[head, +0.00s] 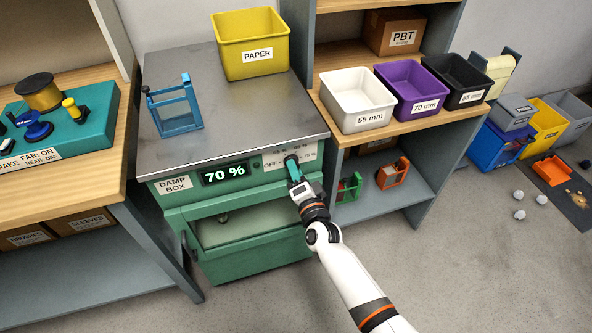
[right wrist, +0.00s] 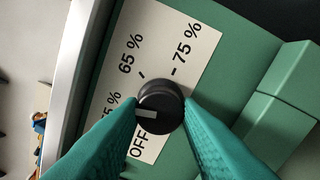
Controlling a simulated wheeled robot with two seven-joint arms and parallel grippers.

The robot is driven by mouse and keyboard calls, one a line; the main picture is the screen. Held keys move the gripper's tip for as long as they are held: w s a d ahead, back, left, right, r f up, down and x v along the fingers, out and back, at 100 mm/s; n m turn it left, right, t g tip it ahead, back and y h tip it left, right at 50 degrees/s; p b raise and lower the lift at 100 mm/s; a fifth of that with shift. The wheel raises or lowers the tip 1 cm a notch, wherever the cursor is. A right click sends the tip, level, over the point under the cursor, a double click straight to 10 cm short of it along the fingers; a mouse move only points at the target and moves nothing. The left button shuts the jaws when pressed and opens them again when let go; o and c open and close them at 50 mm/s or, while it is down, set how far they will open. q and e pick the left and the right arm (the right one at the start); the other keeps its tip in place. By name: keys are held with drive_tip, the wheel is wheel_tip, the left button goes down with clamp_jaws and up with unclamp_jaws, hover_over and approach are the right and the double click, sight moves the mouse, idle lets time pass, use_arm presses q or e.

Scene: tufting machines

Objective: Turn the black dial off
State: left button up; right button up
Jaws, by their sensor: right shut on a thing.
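The black dial (head: 291,159) is on the front panel of the green damp box (head: 180,215). In the right wrist view the dial (right wrist: 160,103) has a white mark pointing left, toward a partly hidden label ending in "5 %", above the OFF label (right wrist: 138,146). The labels 65 % and 75 % show above the dial. My right gripper (head: 294,172) is shut on the dial, its teal fingers (right wrist: 160,115) on either side. The display (head: 224,173) reads 70 %. My left gripper is not in view.
A yellow PAPER bin (head: 250,50) and a blue frame (head: 174,106) stand on the metal top. White (head: 357,100), purple (head: 410,90) and black (head: 455,82) bins stand on the right shelf. A teal board (head: 75,120) is at left.

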drive_tip(key=shift+d+f+n+y+p, duration=0.15)
drive_tip(key=shift+n+p, duration=0.6)
drive_tip(key=shift+n, duration=3.1)
drive_tip(key=shift+a+r+n+y+p, duration=0.15)
drive_tip(key=shift+n+p, duration=0.6)
drive_tip(key=shift+n, duration=3.1)
drive_tip(key=shift+d+f, duration=0.1)
drive_tip(key=o, duration=1)
drive_tip(key=v, duration=1.2)
drive_tip(key=shift+r, duration=0.35)
